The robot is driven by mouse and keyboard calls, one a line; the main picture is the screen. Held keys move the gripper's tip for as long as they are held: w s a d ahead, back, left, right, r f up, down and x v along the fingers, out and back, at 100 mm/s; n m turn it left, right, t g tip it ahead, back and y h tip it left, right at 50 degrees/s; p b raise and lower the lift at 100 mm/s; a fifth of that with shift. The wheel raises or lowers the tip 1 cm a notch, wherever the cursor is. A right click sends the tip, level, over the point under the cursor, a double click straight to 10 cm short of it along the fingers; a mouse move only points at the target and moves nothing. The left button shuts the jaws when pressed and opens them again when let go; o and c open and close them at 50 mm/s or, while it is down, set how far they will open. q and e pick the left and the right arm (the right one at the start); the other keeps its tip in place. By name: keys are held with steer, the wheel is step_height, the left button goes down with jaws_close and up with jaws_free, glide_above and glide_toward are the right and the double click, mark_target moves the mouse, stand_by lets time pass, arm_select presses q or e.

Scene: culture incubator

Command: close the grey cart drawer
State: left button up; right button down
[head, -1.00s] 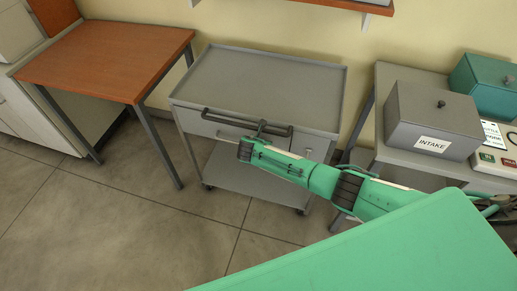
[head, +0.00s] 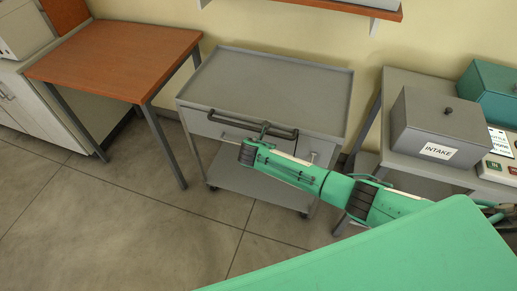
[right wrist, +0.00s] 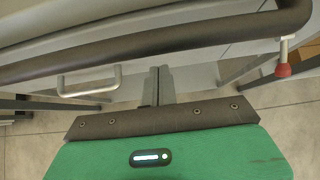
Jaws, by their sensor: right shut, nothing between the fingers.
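The grey cart (head: 265,80) stands against the wall, with a flat rimmed top and a dark push bar (head: 225,120) along its front. Below the top is a grey drawer front (head: 205,126) with a pale handle, which also shows in the right wrist view (right wrist: 88,82). No open gap at the drawer is visible; the bar and my arm cover part of its front. My right gripper (head: 265,128) is at the cart's front by the bar. In the right wrist view its fingers (right wrist: 158,82) are shut and empty, below the bar; contact is unclear. My left gripper is out of view.
A wooden-topped table (head: 118,60) stands left of the cart. A grey bench (head: 400,165) with an INTAKE box (head: 440,120) stands close on the right. The cart's lower shelf (head: 235,178) is bare. Floor in front is clear.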

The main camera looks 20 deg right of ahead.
steer(key=v, duration=0.8)
steer(key=shift+s+a, duration=0.3)
steer(key=shift+s, duration=0.15)
steer(key=s+d+f+m+g+y, duration=0.2)
steer(key=s+f+m, duration=0.65)
steer(key=f, duration=0.65)
steer(key=s+d+f+m+g+y, duration=0.25)
steer(key=s+f+m, duration=0.25)
steer(key=s+f, duration=0.85)
steer(key=s+d+f+m, duration=0.1)
steer(key=s+f+m, duration=0.3)
steer(key=s, duration=0.6)
steer(key=s+d+f+m+g, duration=0.1)
steer(key=s+f+m, duration=0.3)
steer(key=s, duration=0.7)
steer(key=s+d+f+m+g+y, duration=0.1)
steer(key=s+f+m, duration=0.4)
steer(key=s+f, duration=0.3)
steer(key=s, duration=0.3)
steer(key=shift+s+d, duration=0.2)
steer(key=shift+d, duration=0.05)
